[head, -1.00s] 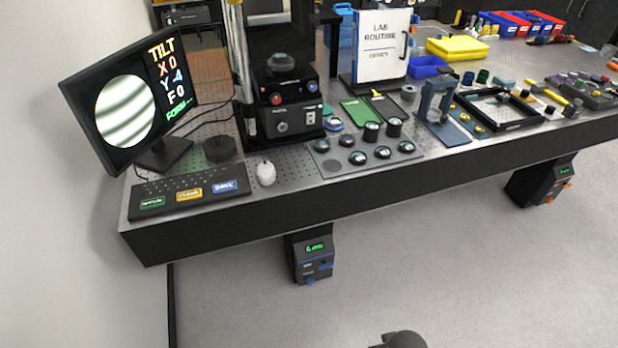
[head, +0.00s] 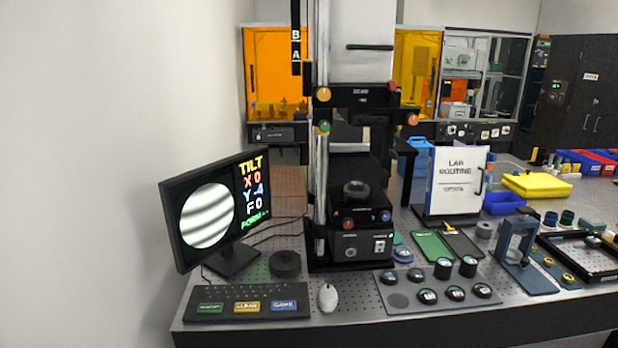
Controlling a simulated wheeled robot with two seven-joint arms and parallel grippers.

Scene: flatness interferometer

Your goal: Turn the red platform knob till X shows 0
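The red platform knob (head: 348,224) is on the front left of the black interferometer platform, under the dark round piece (head: 356,188) on the stage. A blue knob (head: 385,217) is to its right. The monitor (head: 222,210) at the left shows TILT with X 0, Y -4 and F 0, beside a round picture of slightly tilted light and dark fringes. Neither of my grippers shows in the head view, and nothing touches the red knob.
A keyboard (head: 247,302) and a white mouse (head: 328,297) lie before the monitor. A grey plate (head: 398,301) with several black round pieces lies right of the mouse. A LAB ROUTINE binder (head: 457,182) stands behind. Yellow and red knobs are higher on the tower (head: 357,95).

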